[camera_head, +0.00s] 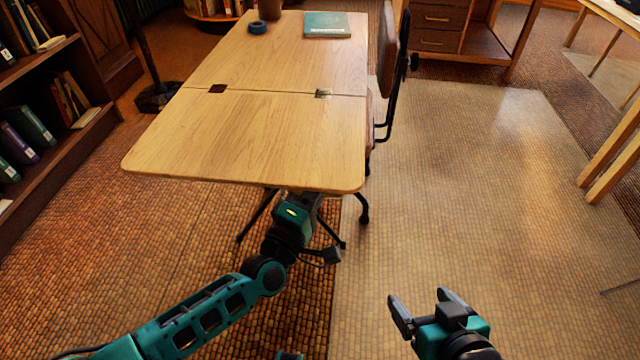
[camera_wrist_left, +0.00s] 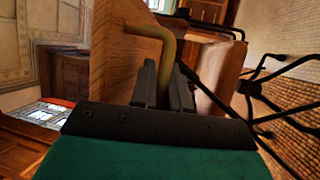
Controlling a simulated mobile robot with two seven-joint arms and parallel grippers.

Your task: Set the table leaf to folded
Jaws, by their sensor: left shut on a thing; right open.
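The table leaf (camera_head: 250,140) is the near half of a light wood table and lies level with the far half (camera_head: 285,60). In the left wrist view my left gripper (camera_wrist_left: 163,85) is shut on a bent brass-coloured bar (camera_wrist_left: 160,35) next to the wooden underside (camera_wrist_left: 112,50). My right gripper (camera_head: 430,300) is open and empty above the floor, to the right of the table.
A blue tape roll (camera_head: 258,28), a brown cup (camera_head: 270,8) and a teal book (camera_head: 327,24) rest on the far half. A chair (camera_head: 388,60) stands at the table's right side. A bookshelf (camera_head: 50,130) is at left.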

